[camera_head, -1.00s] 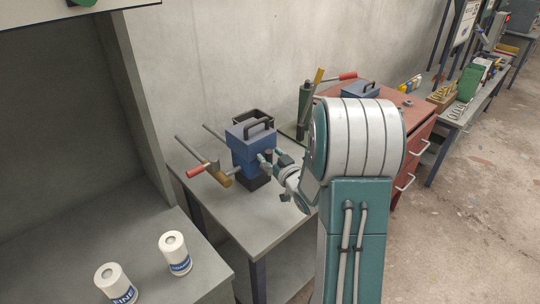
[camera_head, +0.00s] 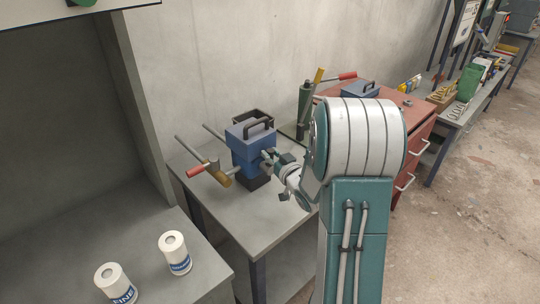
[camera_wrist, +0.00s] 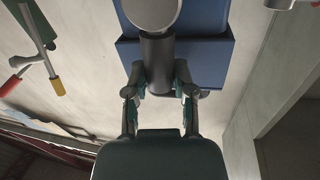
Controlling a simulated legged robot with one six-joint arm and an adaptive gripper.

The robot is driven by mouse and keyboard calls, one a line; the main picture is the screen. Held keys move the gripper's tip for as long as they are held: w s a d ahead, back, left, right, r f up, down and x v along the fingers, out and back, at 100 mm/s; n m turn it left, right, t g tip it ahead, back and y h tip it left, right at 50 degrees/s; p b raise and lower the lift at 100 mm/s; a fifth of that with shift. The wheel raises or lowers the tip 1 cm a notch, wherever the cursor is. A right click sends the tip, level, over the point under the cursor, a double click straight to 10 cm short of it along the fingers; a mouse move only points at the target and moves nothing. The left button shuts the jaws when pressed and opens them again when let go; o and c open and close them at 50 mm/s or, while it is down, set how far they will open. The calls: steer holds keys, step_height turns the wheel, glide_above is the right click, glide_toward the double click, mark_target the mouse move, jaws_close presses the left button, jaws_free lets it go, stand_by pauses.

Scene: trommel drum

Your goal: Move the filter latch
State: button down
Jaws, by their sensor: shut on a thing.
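My gripper (camera_wrist: 158,78) is shut on this cylinder, one finger on each side. In the head view my gripper (camera_head: 272,158) is at the right side of the unit. The exact finger contact there is too small to tell.
A hammer with a red grip (camera_head: 196,171) and a yellow-handled tool (camera_head: 219,176) are left of the unit. Two white canisters (camera_head: 175,252) stand on the front left bench (camera_head: 205,280). A red cabinet (camera_head: 417,150) is to the right. The table's front is clear.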

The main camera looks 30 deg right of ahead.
steer(key=w+d+f+m+g+y, duration=0.1)
steer(key=d+f+m, duration=0.4)
steer(key=m, duration=0.9)
steer(key=shift+d+f+m+g+y, duration=0.4)
steer(key=shift+g+y, duration=0.2)
steer(key=shift+y, duration=0.4)
steer(key=shift+a+f, duration=0.1)
steer(key=shift+f, duration=0.05)
steer(key=shift+c, duration=2.2)
jaws_free()
steer(key=shift+f, duration=0.1)
steer(key=shift+w, duration=0.1)
